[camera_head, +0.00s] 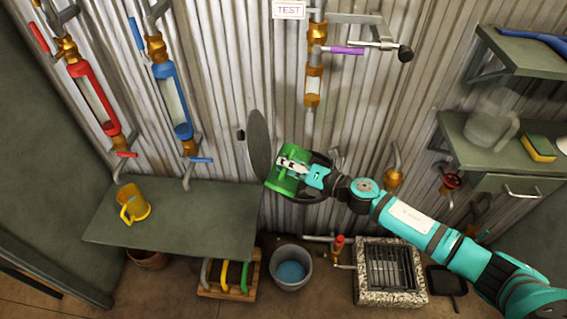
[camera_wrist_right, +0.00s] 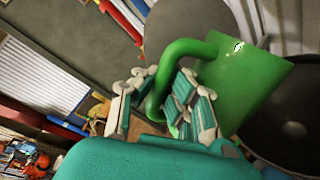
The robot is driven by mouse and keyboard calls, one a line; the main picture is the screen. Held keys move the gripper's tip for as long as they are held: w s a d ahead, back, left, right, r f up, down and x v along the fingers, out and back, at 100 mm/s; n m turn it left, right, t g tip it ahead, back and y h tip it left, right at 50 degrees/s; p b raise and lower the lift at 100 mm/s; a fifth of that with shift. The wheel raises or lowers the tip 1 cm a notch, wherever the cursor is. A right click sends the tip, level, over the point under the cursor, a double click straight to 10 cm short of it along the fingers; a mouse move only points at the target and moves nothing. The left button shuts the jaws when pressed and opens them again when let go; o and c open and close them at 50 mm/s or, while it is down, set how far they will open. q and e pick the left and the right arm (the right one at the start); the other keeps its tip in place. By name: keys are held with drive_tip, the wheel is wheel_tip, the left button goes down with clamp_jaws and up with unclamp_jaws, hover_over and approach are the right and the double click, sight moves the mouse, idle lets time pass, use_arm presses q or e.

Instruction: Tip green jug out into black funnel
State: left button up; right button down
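The green jug (camera_head: 283,184) is off any shelf, in front of the corrugated wall, and looks tilted. My right gripper (camera_head: 296,166) is at the jug. In the right wrist view its fingers (camera_wrist_right: 158,108) stand on either side of the jug's green loop handle, with the jug body (camera_wrist_right: 240,85) beyond them. The black funnel (camera_wrist_right: 292,130) shows in the wrist view as a dark round bowl with a pale spot, close beside and partly behind the jug. In the head view it is largely hidden by jug and gripper. The jug's contents cannot be seen. My left gripper is not in view.
A grey oval disc (camera_head: 259,146) stands just left of the jug. A yellow mug (camera_head: 133,203) sits on the left shelf (camera_head: 190,222). A grey bucket (camera_head: 291,268) stands on the floor below. A clear jug (camera_head: 490,124) and sponge (camera_head: 539,148) occupy the right shelf.

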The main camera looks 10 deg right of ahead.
sight(299, 150)
drive_tip(key=shift+w+d+r+m+g+p, duration=0.1)
drive_tip(key=shift+w+d+m+g+p, duration=0.25)
drive_tip(key=shift+w+d+m, duration=0.55)
drive_tip(key=shift+w+d+f+m+b, duration=0.15)
drive_tip(key=shift+w+d+f+m, duration=0.25)
drive_tip(key=shift+w+m, duration=0.25)
drive_tip(key=shift+w+d+f+m+b, duration=0.15)
drive_tip(key=shift+w+d+f+m, duration=0.2)
drive_tip(key=shift+m, duration=0.5)
drive_tip(key=shift+w+d+r+m+g+y, duration=0.15)
drive_tip(key=shift+w+d+m+g+y, duration=0.2)
drive_tip(key=shift+w+d+m, duration=0.25)
drive_tip(key=shift+w+d+m+y, duration=0.25)
drive_tip(key=shift+w+d+m, duration=0.25)
drive_tip(key=shift+w+m, duration=0.15)
drive_tip(key=shift+w+d+r+m+g+b, duration=0.2)
drive_tip(key=shift+w+d+m+g+b, duration=0.1)
drive_tip(key=shift+w+d+m+b, duration=0.7)
drive_tip(key=shift+w, duration=0.2)
